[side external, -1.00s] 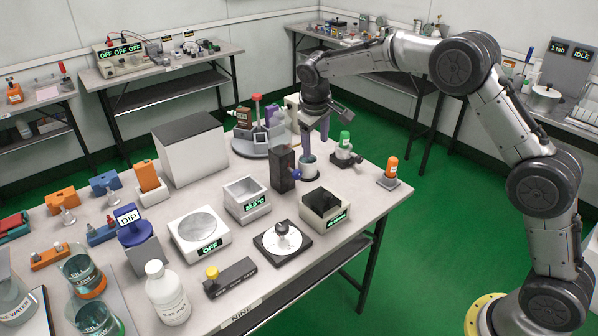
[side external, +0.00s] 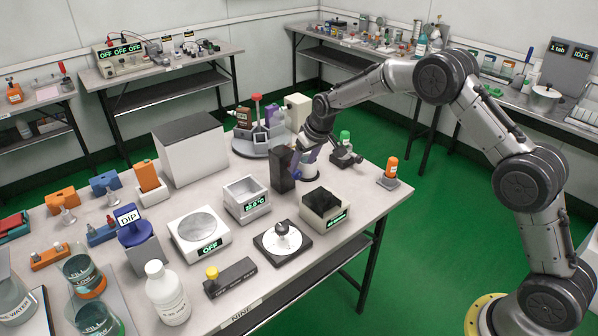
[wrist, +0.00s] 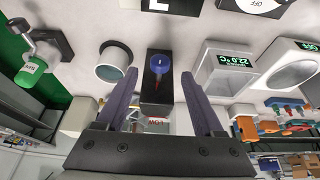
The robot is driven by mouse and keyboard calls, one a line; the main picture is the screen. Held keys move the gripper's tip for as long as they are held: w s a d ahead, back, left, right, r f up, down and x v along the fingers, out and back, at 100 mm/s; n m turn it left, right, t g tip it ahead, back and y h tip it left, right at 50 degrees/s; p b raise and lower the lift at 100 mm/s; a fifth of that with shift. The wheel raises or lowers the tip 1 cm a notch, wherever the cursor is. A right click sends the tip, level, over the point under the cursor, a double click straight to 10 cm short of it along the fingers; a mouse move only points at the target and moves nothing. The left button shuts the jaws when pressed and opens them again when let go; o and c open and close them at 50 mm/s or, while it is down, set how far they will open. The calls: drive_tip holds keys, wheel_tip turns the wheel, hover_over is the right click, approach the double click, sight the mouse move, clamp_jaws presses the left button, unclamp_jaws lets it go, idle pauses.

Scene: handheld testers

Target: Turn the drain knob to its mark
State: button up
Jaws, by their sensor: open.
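The blue drain knob (wrist: 160,63) is on the face of a dark upright block (wrist: 155,98) in the wrist view, with a small pale line on it. I cannot make out the mark. The block (side external: 282,170) also shows in the side view, where the knob is hard to make out beside my fingers. My gripper (wrist: 159,76) is open, its two fingers on either side of the block and the knob between their tips, with gaps visible. In the side view my gripper (side external: 305,158) is tilted, just right of the block.
A round cup (wrist: 114,62) stands close beside the block. A box with a temperature display (side external: 246,200) and an open black tray (side external: 324,210) stand nearby. An orange bottle (side external: 390,172) is near the right edge.

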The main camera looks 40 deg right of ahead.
sight(299, 172)
drive_tip(key=shift+x, duration=2.55)
clamp_jaws()
